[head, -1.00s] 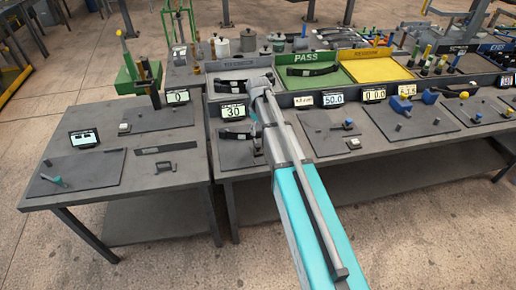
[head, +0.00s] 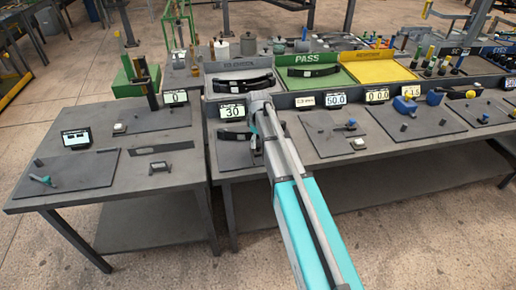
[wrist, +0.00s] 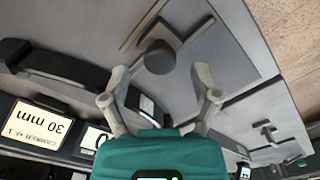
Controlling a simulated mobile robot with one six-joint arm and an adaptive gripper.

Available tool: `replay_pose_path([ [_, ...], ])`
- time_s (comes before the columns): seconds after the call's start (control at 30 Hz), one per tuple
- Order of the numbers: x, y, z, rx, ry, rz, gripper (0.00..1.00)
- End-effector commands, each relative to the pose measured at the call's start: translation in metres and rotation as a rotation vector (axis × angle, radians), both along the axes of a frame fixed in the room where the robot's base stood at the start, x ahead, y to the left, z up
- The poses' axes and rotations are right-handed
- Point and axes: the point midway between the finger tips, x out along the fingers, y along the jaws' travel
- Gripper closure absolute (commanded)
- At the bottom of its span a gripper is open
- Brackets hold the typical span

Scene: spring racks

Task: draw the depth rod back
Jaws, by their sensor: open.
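A dark round knob (wrist: 158,57) shows in the wrist view, just beyond the open fingers of my gripper (wrist: 160,96) and roughly centred between them. It stands over a dark angled bar on a grey plate and looks like the end of the depth rod, but the rod's length cannot be made out. The fingers look apart from the knob. In the head view my gripper (head: 257,146) is over the bench below the display reading 30 (head: 233,111), mostly hidden by my arm. A display reading 30 mm (wrist: 42,123) also shows upside down in the wrist view.
A dark curved spring (head: 236,135) lies left of my gripper. Behind stand a grey tray (head: 212,93), a green PASS tray (head: 345,75) and a yellow tray (head: 385,70). Other plates with small fixtures lie to the right; a side table (head: 120,203) stands left.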

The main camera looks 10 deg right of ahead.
Motion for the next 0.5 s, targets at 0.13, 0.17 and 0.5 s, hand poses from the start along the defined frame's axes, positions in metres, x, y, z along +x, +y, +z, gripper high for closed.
replay_pose_path([
  [0.13,0.000,0.000,-0.012,0.000,0.000,0.000,0.21],
  [0.17,0.000,0.000,-0.013,0.000,0.000,0.000,0.21],
  [0.5,0.000,0.000,-0.017,0.000,0.000,0.000,0.21],
])
